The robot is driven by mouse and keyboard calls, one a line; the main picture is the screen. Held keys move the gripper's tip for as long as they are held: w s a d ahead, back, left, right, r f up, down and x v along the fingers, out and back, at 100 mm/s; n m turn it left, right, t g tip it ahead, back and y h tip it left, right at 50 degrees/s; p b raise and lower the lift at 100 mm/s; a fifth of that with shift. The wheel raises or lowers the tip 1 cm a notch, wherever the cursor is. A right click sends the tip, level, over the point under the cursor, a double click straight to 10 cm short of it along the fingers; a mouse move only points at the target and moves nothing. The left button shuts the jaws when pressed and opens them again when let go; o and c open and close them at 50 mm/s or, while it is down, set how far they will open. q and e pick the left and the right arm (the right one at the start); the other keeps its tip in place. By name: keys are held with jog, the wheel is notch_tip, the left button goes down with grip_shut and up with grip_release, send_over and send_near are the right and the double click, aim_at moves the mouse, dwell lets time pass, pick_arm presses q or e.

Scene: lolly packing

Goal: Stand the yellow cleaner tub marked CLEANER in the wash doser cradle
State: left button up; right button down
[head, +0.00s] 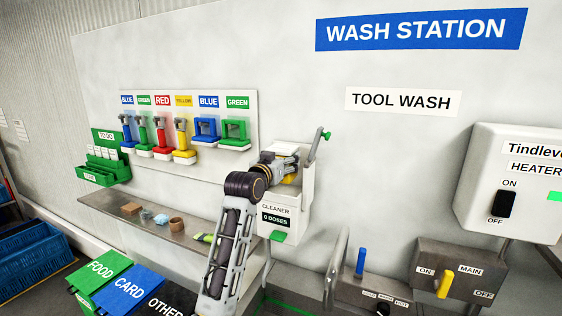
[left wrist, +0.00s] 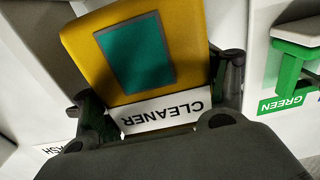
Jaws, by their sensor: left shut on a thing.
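The yellow cleaner tub (left wrist: 190,35) fills the top of the left wrist view, with a teal panel and a white CLEANER label that reads upside down there. My left gripper (left wrist: 160,85) is shut on it, one finger on each side. In the head view my left gripper (head: 290,164) is at the upper part of the white wash doser (head: 305,196), and a little yellow of the tub (head: 289,179) shows below it. The doser's front reads CLEANER and 0 DOSES. My gripper and arm hide much of the cradle, so I cannot tell whether the tub is seated. My right gripper is out of view.
A switch box (head: 455,268) and white heater (head: 500,180) are to the right.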

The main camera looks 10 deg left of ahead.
pick_arm(q)
jog(key=shift+w+d+r, duration=0.15)
jog(key=shift+w+d, duration=0.05)
jog(key=shift+w, duration=0.75)
jog(key=shift+f+b, duration=1.1)
jog(key=shift+f, duration=1.3)
jog(key=shift+f, duration=0.1)
jog(key=o, duration=1.6)
jog(key=shift+s, duration=0.1)
jog(key=shift+f, duration=0.1)
jog(key=shift+f, duration=0.15)
jog(key=s+a, duration=0.2)
jog(key=s, duration=0.9)
jog(key=shift+s+a, duration=0.15)
jog(key=shift+s, duration=0.25)
